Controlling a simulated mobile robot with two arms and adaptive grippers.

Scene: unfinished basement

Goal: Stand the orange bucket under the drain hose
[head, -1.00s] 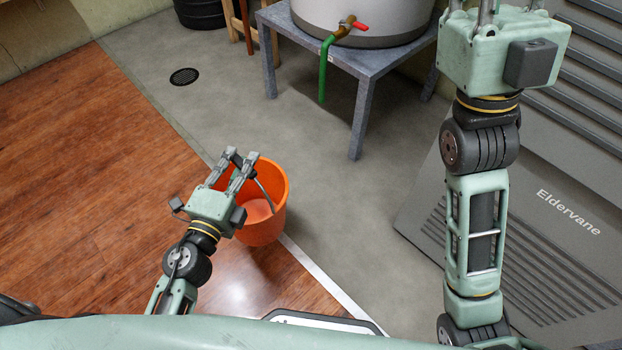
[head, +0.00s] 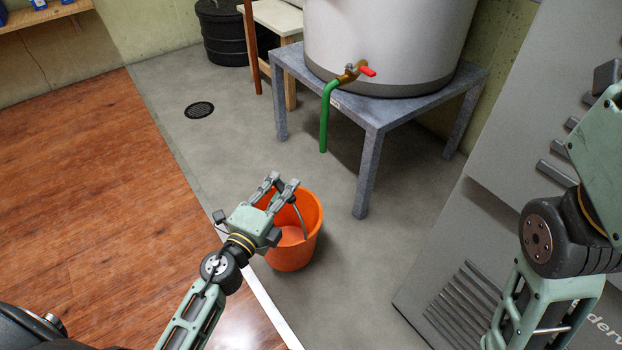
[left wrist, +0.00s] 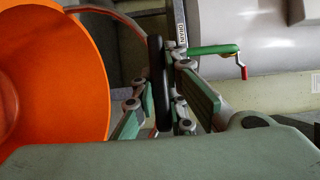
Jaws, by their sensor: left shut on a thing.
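The orange bucket (head: 295,256) hangs upright from its handle, over the grey concrete near the strip at the wood's edge; its height above the floor is hard to tell. My left gripper (head: 282,182) is above the bucket's rim, shut on the handle. In the left wrist view the dark handle grip (left wrist: 157,85) is between the fingers and the orange wall (left wrist: 75,110) fills the left. The green drain hose (head: 324,125) hangs from a brass tap with a red lever, beyond and right of the bucket. It also shows in the left wrist view (left wrist: 213,49). My right gripper's fingers are out of view.
A grey tank (head: 390,40) stands on a grey table (head: 372,112) whose front leg is right of the hose. A floor drain (head: 199,110) lies to the left. Concrete between bucket and table is clear.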

